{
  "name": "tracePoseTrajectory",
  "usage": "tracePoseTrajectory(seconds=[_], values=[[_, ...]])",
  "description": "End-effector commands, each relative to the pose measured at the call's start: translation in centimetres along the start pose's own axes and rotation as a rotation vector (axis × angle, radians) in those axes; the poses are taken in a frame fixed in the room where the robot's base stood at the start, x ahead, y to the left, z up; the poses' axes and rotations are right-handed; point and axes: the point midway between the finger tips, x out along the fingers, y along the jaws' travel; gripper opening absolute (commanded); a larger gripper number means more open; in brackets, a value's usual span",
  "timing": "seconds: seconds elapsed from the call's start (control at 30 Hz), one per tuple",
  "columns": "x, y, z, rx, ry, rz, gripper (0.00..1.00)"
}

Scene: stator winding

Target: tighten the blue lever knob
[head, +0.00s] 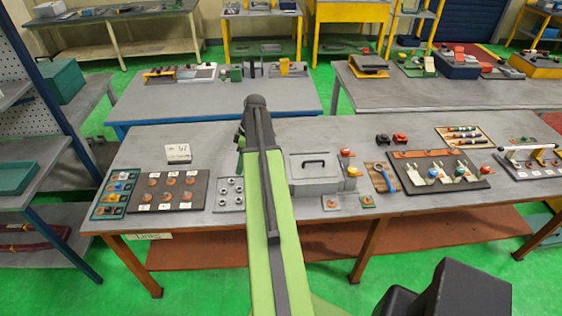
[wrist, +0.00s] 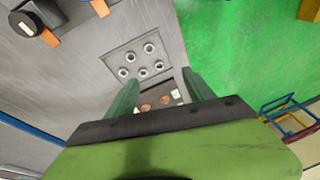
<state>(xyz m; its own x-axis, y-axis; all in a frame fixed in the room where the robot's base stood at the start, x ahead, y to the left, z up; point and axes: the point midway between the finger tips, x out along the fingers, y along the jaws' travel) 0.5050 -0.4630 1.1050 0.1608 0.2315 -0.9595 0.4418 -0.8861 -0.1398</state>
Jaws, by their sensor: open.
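A blue lever-like piece (head: 389,176) lies on a small wooden board (head: 379,184), right of the grey box on the main table in the head view. I cannot tell for sure whether it is the blue lever knob. A teal panel (head: 103,212) at the table's left end also carries small coloured parts, too small to tell apart. My gripper is open and empty, with its two green fingers apart in the wrist view (wrist: 160,92). In the head view it is mostly hidden behind my arm, left of the grey box. No blue knob is between the fingers.
A dark board with copper-coloured knobs (head: 172,190) and a plate with several metal nuts (head: 231,194) lie left of my arm. The grey lidded box (head: 315,173) stands right of it. A white sign (head: 178,152) stands behind. The table's back left is mostly clear.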

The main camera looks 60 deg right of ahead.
Motion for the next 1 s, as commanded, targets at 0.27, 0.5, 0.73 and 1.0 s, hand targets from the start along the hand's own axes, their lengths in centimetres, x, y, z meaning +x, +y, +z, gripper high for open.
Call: tracePoseTrajectory(seconds=[0.27, 0.5, 0.73, 1.0], values=[[-10.3, 6.9, 16.3, -0.167, 0.121, 0.069, 0.62], [-10.9, 7.2, 18.4, -0.198, 0.132, 0.083, 0.62], [-8.7, 7.4, 18.3, -0.197, 0.132, 0.083, 0.62], [-2.9, 7.8, 17.7, -0.197, 0.131, 0.082, 0.62]])
